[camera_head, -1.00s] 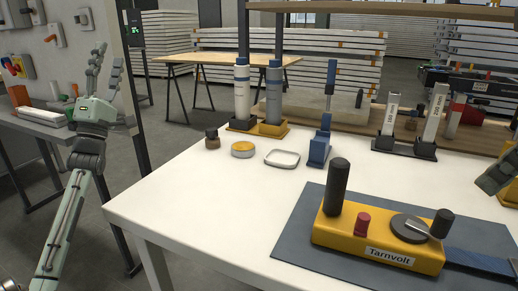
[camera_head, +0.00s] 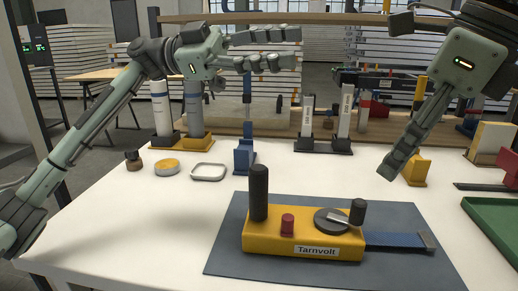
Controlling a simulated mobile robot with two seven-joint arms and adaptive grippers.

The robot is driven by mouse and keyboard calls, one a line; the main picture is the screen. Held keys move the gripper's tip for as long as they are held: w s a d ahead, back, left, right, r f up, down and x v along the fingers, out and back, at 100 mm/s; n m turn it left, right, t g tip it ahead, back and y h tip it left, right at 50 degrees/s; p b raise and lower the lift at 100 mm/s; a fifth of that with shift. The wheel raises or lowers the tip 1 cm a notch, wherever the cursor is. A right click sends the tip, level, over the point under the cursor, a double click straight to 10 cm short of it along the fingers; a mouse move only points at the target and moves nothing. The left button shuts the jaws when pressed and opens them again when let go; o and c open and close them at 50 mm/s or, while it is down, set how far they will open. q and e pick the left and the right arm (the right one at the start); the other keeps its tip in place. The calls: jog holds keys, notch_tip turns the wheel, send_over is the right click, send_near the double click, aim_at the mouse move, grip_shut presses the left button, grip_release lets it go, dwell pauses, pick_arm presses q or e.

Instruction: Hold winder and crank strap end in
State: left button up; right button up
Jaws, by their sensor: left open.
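The yellow winder (camera_head: 330,238), labelled Tarnvolt, sits on a dark grey mat (camera_head: 228,240). It has a tall black upright handle (camera_head: 259,192) at its left, a red knob (camera_head: 287,224), and a dark disc with a crank (camera_head: 345,219) and black knob at its right. The blue strap (camera_head: 395,240) lies out of its right side with a dark end piece (camera_head: 428,242) on the mat. My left gripper (camera_head: 290,48) is open and empty, well above the table, its fingers pointing right. My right gripper (camera_head: 395,165) hangs above the right of the table, one finger pointing down-left; other fingers are unclear.
A blue stand (camera_head: 244,158), a small tray (camera_head: 208,172), a yellow-topped round tin (camera_head: 167,167) and a dark knob-like piece stand behind the winder. Upright tools fill the back. A green tray (camera_head: 490,222) is at the right edge. The table's left front is clear.

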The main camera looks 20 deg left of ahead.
aim_at(259, 168)
pick_arm(q)
notch_tip(259, 168, down, 11)
jog(key=y, duration=0.9)
jog(key=w+a+f+n+y, duration=0.2)
jog(key=a+f+y, duration=0.2)
jog(key=a+y, duration=0.4)
jog(key=s+d+m, duration=0.1)
jog(key=s+d, duration=0.1)
jog(key=s+d+f+m+y, duration=0.1)
jog(key=s+m, duration=0.1)
jog(key=s+d+m+y, duration=0.1)
jog(key=s+d+m, duration=0.1)
jog(key=shift+s+d+f+t, duration=0.15)
jog(key=shift+s+d+t, duration=0.1)
jog(key=shift+d+t, duration=0.1)
jog(key=shift+s+d+f+m, duration=0.2)
jog(key=shift+s+d+m, duration=0.05)
jog(key=shift+m, duration=0.05)
jog(key=shift+f, duration=0.35)
notch_tip(259, 168, down, 7)
jog(key=shift+r, duration=0.1)
